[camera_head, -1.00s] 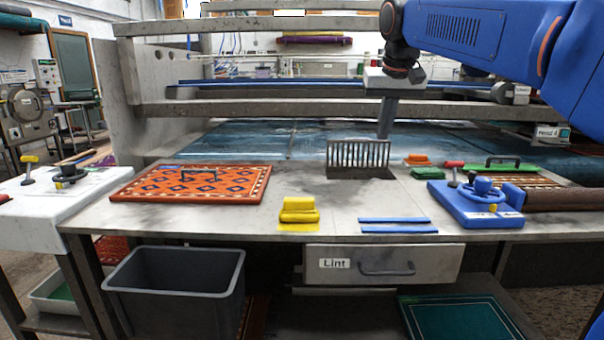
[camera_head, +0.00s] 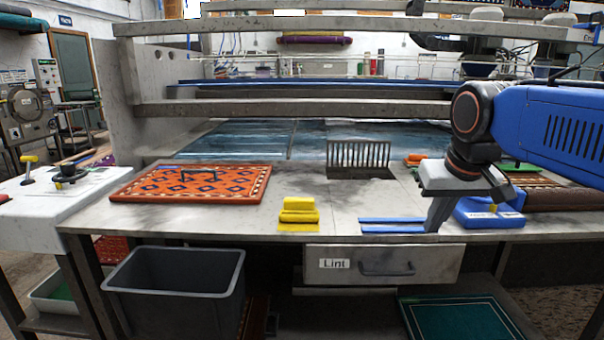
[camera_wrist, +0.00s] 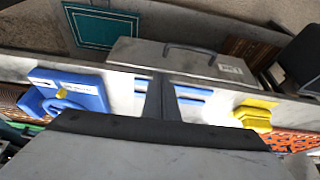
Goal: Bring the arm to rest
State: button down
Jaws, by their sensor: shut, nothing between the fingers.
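My gripper (camera_head: 437,214) hangs from my blue arm at the right of the head view, over the front edge of the metal table (camera_head: 230,215). Its dark fingers are together and hold nothing. In the wrist view the closed fingers (camera_wrist: 162,98) point toward the table's front edge. They lie between the blue strips (camera_head: 392,225) in the picture and partly cover them. I cannot tell whether they touch the table.
A blue device (camera_head: 480,214) stands close at the right, partly behind my arm. A yellow block (camera_head: 299,212), an orange patterned rug piece (camera_head: 150,185) and an upright metal grate (camera_head: 358,154) are on the table. Below are a Lint drawer (camera_head: 435,262) and a grey bin (camera_head: 180,300).

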jog(key=s+d+f, duration=0.2)
jog(key=s+f, duration=1.3)
jog(key=f, duration=0.3)
jog(key=shift+s+d, duration=0.2)
jog(key=shift+s, duration=0.1)
